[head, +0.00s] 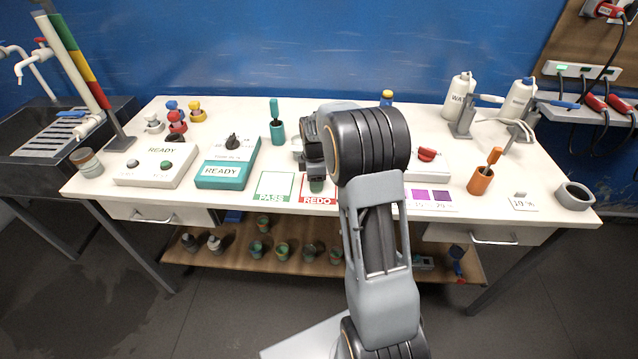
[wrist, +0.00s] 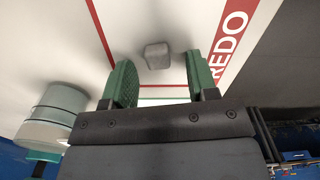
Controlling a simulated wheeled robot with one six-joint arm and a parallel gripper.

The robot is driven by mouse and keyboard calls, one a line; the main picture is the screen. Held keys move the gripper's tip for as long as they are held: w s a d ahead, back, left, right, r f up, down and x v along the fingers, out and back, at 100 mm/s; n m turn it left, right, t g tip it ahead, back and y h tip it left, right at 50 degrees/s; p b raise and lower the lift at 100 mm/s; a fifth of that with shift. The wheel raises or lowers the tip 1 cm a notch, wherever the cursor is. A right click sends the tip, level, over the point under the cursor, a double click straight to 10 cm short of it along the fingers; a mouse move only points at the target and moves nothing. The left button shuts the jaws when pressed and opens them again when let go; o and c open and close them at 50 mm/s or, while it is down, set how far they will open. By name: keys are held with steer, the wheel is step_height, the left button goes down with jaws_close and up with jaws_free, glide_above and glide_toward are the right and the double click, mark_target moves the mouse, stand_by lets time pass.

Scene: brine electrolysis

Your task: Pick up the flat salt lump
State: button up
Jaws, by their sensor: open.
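A small grey blocky lump (wrist: 157,55), which looks like the salt lump, lies on the white surface inside the red-outlined REDO square (wrist: 224,50) in the wrist view. My gripper (wrist: 161,80) is open, with its green fingers on either side of the picture's middle. The lump shows in the gap between them, a little beyond the fingertips, and nothing is held. In the head view my gripper (head: 316,186) points down over the REDO square (head: 318,200), and my arm hides the lump there.
A grey-green round jar (wrist: 52,115) stands close to the left finger in the wrist view. The PASS square (head: 273,186) and a teal READY box (head: 222,172) are left of my gripper. An orange pot (head: 480,182) and a grey ring (head: 574,197) stand at the right.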

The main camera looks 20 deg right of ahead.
steer(key=shift+f, duration=0.1)
jaws_close()
stand_by(0.5)
steer(key=shift+r, duration=0.55)
step_height(320, 180, up, 2)
steer(key=shift+r, duration=0.2)
steer(key=s+d+r+b, duration=0.1)
steer(key=s+d+r, duration=0.3)
steer(key=s+r, duration=0.5)
steer(key=s, duration=0.4)
steer(key=shift+s+r, duration=0.25)
